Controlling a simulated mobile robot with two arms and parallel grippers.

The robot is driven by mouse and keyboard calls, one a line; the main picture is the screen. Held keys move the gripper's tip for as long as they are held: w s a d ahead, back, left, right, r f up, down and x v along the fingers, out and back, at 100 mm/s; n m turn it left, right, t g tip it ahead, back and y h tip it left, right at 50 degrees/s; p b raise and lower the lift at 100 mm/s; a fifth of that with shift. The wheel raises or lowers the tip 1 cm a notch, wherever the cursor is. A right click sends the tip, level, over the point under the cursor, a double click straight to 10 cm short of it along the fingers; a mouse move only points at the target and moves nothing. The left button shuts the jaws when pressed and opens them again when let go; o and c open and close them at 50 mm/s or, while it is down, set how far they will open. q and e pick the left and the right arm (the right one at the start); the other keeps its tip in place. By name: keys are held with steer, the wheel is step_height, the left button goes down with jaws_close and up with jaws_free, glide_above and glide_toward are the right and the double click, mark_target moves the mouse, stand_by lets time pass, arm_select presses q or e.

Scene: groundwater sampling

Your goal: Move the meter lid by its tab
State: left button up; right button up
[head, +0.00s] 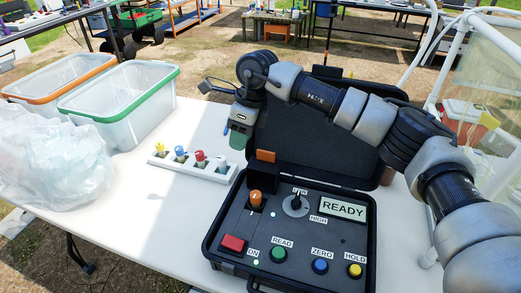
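The meter (290,240) lies in an open black case on the white table, its display reading READY. A small black lid (263,180) stands up behind the meter's chamber, with an orange tab (265,156) at its top. An orange-capped vial (256,198) stands in the chamber in front of it. My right gripper (237,142) points down from the arm, left of and a little above the orange tab, apart from it in the picture. Its fingertips are small and blend with a greenish part, so its opening is unclear. My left gripper is out of view.
A white rack (192,168) with several colour-capped vials stands left of the meter. Clear bins with orange (60,78) and green (120,100) rims and a crumpled plastic bag (50,160) lie further left. The large case lid (290,140) stands open behind.

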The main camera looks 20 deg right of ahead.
mark_target(264, 151)
steer(key=d+h, duration=0.1)
steer(key=w+d+r, duration=0.1)
steer(key=d, duration=0.1)
steer(key=w+d+r+h, duration=0.1)
steer(key=d, duration=0.1)
steer(key=shift+d+r+m+h, duration=0.2)
steer(key=shift+d+m+h, duration=0.05)
steer(key=shift+m+h, duration=0.05)
steer(key=shift+d, duration=0.35)
step_height(264, 151, down, 10)
steer(key=shift+f+p, duration=0.15)
steer(key=shift+p, duration=0.25)
steer(key=shift+a, duration=0.1)
jaws_close()
